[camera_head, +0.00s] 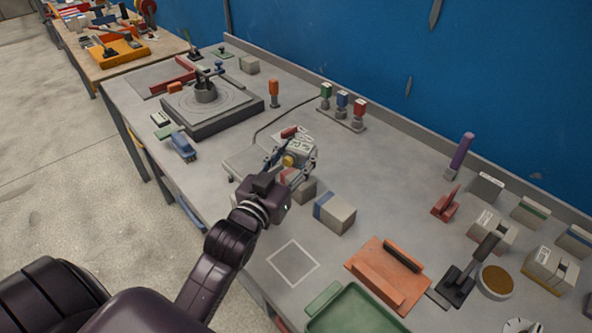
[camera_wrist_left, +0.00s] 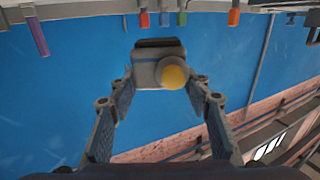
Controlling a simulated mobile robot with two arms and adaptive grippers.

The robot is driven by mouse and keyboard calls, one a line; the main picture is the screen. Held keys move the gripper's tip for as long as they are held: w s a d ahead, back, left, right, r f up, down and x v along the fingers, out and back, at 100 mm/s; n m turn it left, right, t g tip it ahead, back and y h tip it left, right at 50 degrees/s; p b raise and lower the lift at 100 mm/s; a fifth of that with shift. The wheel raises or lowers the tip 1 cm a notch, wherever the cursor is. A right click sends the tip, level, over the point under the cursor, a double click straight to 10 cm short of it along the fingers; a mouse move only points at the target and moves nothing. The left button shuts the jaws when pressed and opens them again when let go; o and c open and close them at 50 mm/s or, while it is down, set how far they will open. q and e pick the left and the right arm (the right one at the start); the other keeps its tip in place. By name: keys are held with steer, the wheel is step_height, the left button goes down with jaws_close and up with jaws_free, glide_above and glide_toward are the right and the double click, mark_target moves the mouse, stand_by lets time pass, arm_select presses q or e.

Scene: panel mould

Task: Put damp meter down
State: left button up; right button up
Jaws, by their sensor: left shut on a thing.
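My left gripper (camera_head: 291,160) is above the middle of the grey bench, shut on the damp meter, a small grey-white device with a yellow round part. The damp meter (camera_head: 302,146) is partly covered by the fingers in the head view. In the left wrist view the damp meter (camera_wrist_left: 148,70) sits between the tips of my left gripper (camera_wrist_left: 153,88), with its yellow round part facing the camera. A pale outlined square (camera_head: 293,264) on the bench is bare. My right gripper is not in view.
Below the gripper are a flat grey plate (camera_head: 245,162) with a cable and a grey-blue block (camera_head: 335,213). An orange tray (camera_head: 388,276) and green tray (camera_head: 358,312) lie at the front right. A rack of coloured-top tools (camera_head: 342,110) stands behind, near the blue wall (camera_head: 350,45).

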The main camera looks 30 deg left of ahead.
mark_target(297, 167)
arm_select(q)
step_height(297, 167, down, 4)
steer(key=shift+f, duration=0.35)
steer(key=o, duration=1.5)
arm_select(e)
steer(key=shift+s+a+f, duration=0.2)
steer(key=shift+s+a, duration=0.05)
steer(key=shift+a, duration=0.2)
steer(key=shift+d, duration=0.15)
